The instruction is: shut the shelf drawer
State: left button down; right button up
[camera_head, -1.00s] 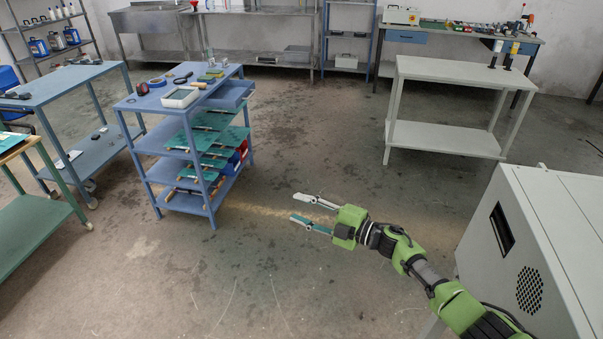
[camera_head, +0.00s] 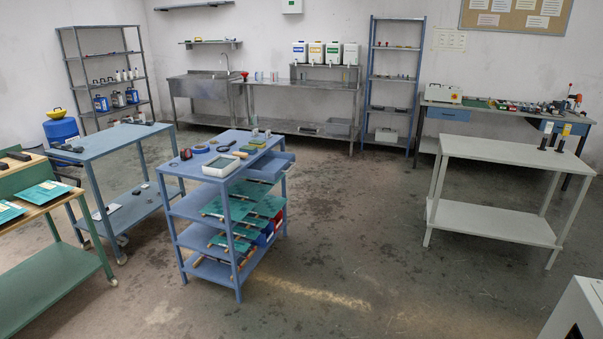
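The blue shelf (camera_head: 187,204) stands left of the middle in the head view, with several levels. Its drawer (camera_head: 273,168) is just under the top board and sticks out to the right, so it is open. The drawer's inside is partly visible and looks empty. Neither of my grippers is in view, so I cannot see where they are or what they hold.
On the shelf's top are a white tray (camera_head: 221,166) and small tools. Green plates (camera_head: 230,208) lie on lower levels. A blue table (camera_head: 108,141) stands to the left, a grey table (camera_head: 500,152) to the right. The floor in front and to the right is clear.

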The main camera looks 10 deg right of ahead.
aim_at(270, 167)
jog(key=i+l, duration=0.2)
jog(key=i, duration=0.25)
jog(key=i+l, duration=0.2)
jog(key=i, duration=0.2)
jog(key=i+l+z, duration=0.1)
jog(key=i, duration=0.35)
jog(key=i+l, duration=0.3)
jog(key=i+z, duration=0.05)
jog(key=i, duration=0.05)
